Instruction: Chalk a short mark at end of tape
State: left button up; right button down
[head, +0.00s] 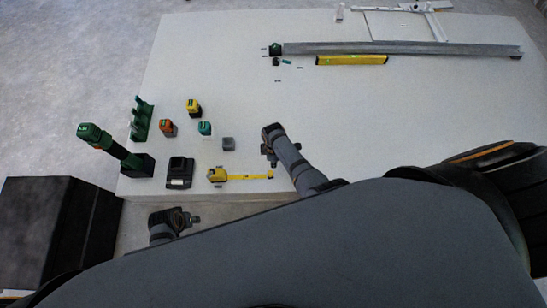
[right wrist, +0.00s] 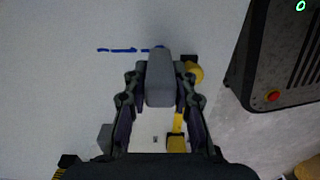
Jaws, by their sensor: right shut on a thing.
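The yellow tape measure (head: 217,174) lies near the table's front edge with its yellow tape (head: 248,177) drawn out to the right. A rounded yellow piece (right wrist: 196,73) shows near the tape's far end in the right wrist view. My right gripper (head: 269,151) is over the table just beyond the tape's end. It is shut on a grey block (right wrist: 160,78), beside the tape in the wrist view. Blue marks (right wrist: 118,50) run left from the block's tip; contact with the surface cannot be told. My left gripper (head: 192,219) is off the table's front edge, its fingers unclear.
A grey cube (head: 228,144), several small coloured tools, a black dock (head: 180,172) and a green rack (head: 142,121) stand at the left. A yellow level (head: 351,60) and long metal rail (head: 400,48) lie at the back. The table's middle is clear.

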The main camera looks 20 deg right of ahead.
jog(key=shift+r, duration=0.1)
notch_tip(320, 180, up, 7)
jog(key=p, duration=0.8)
jog(key=shift+w, duration=0.1)
dwell(0.3)
